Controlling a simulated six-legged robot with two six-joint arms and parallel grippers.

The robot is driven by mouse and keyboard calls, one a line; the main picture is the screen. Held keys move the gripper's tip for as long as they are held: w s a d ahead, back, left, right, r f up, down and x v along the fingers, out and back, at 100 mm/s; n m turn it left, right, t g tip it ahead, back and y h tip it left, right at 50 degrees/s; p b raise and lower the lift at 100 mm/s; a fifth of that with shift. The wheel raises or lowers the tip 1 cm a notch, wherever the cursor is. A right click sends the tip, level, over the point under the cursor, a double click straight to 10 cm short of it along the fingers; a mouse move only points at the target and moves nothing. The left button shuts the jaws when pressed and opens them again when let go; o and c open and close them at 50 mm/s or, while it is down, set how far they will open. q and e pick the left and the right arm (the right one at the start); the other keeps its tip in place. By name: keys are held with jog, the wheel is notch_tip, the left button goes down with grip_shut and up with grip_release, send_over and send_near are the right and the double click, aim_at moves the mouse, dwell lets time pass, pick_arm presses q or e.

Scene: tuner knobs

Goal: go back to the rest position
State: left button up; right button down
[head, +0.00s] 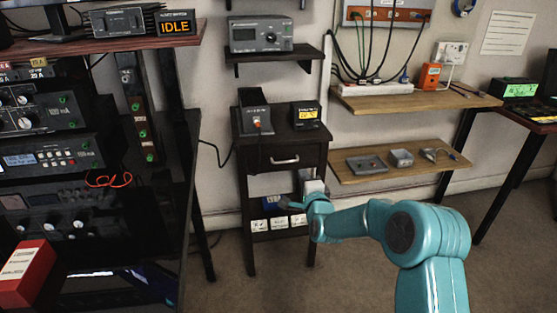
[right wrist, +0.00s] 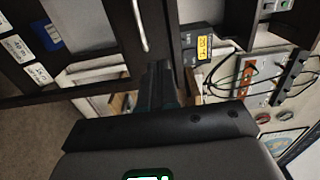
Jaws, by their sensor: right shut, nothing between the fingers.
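My right arm (head: 345,222) reaches in from the lower right in the head view. Its right gripper (head: 290,203) is in front of the small dark cabinet (head: 285,146), below its drawer, and is seen small and dark against it. In the right wrist view the two dark fingers (right wrist: 162,82) are together with nothing between them. They point toward the cabinet's dark front, near its pale handle (right wrist: 140,25). I cannot tell whether they touch it. My left gripper is in neither view.
The equipment rack (head: 95,150) with knobs stands at the left, with a red box (head: 27,272) at its front. Wooden shelves (head: 415,99) hang on the wall at the right. A dark desk (head: 508,118) is at the far right. Floor (head: 350,285) beside my arm is clear.

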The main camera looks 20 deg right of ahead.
jog(key=s+a+f+n+g+y, duration=0.1)
jog(key=s+a+f+g+y, duration=0.2)
jog(key=a+f, duration=0.65)
jog(key=s+a+f+n+g+y, duration=0.2)
jog(key=s+a+f+n+g, duration=0.35)
jog(key=s+f, duration=0.55)
jog(key=s+a+f+n+g+y, duration=0.2)
jog(key=s+a+f+n+g, duration=0.2)
jog(key=s+a+f, duration=0.65)
jog(key=s+n+g+y, duration=0.1)
jog(key=s+n+g, duration=0.5)
jog(key=s, duration=1.1)
notch_tip(320, 180, up, 26)
jog(key=n+t+p, duration=0.1)
jog(key=n+p, duration=0.1)
jog(key=p, duration=2.4)
jog(key=shift+w+d+r, duration=0.2)
jog(key=shift+w+d, duration=0.05)
jog(key=shift+d, duration=0.1)
